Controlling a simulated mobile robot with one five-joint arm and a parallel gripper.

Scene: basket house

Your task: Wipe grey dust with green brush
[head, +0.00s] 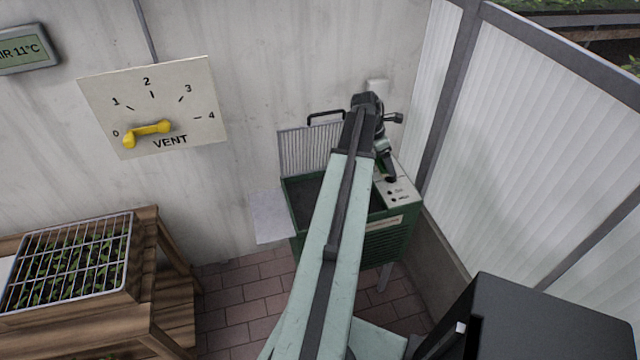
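My arm reaches up the middle of the head view and bends down at its wrist over the right side of a green box-shaped unit (380,243). My gripper (389,172) points down near the unit's light control panel (400,197). It is small and dark there, so I cannot tell whether it is open or holds anything. The unit's top has a dark grey recess (306,195), partly hidden by my arm. I cannot make out a green brush or a distinct patch of grey dust.
A ribbed panel (305,152) with a black handle stands behind the unit. A pale flat plate (268,217) adjoins its left side. A wooden bench (150,290) with a caged seedling tray (70,262) is at left. A yellow vent lever (147,132) is on the wall. Translucent panels close the right.

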